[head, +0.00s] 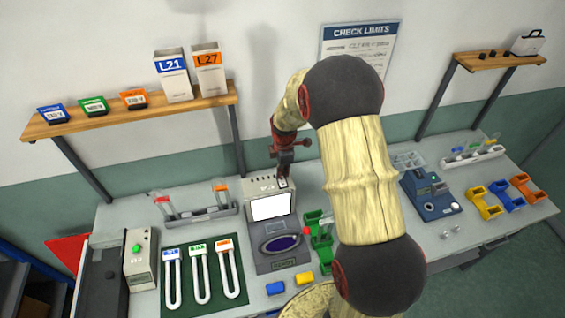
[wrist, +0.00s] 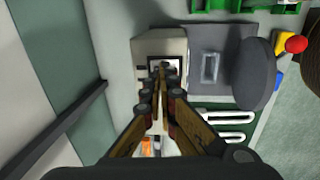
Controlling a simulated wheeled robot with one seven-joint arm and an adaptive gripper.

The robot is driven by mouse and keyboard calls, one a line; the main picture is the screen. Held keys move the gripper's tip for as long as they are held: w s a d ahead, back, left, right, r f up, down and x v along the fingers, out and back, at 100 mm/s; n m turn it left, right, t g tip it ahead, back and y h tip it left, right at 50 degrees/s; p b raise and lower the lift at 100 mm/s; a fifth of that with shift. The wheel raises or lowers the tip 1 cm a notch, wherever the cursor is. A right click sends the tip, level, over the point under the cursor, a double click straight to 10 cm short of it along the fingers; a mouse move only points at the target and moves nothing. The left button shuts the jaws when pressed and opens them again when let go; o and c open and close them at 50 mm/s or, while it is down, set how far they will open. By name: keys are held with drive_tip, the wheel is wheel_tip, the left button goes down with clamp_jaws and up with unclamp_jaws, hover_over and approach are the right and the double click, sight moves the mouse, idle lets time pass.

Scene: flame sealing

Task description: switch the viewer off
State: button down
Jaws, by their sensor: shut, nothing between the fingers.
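The viewer (head: 257,185) is a pale box on the bench with a bright white lit screen (head: 270,207). A small dark switch (head: 283,184) sits at the right of its upper face. My gripper (head: 283,177) points down with its closed fingertips right at this switch; I cannot tell whether they touch it. In the wrist view the closed fingers (wrist: 160,72) reach over the viewer (wrist: 142,50), at a white-framed dark switch opening (wrist: 166,62), which they partly cover. The gripper holds nothing.
A grey unit with a dark oval (head: 281,244) stands in front of the viewer. A green mat (head: 188,296) with several white U-shaped tubes lies at left, a grey rack (head: 195,218) behind it. Green holders (head: 322,240) and a red ball (head: 306,231) are close at right. A shelf (head: 130,116) hangs above left.

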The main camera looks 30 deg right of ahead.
sight(283, 183)
drive_tip(key=shift+w+f, duration=0.15)
drive_tip(key=shift+f, duration=1.2)
drive_tip(key=shift+f, duration=0.1)
drive_tip(key=shift+w+d+f+b, duration=0.1)
drive_tip(key=shift+w+f+b, duration=0.05)
drive_tip(key=shift+f+b, duration=0.35)
drive_tip(key=shift+r, duration=0.3)
drive_tip(key=shift+s+a, duration=0.25)
drive_tip(key=shift+s, duration=0.6)
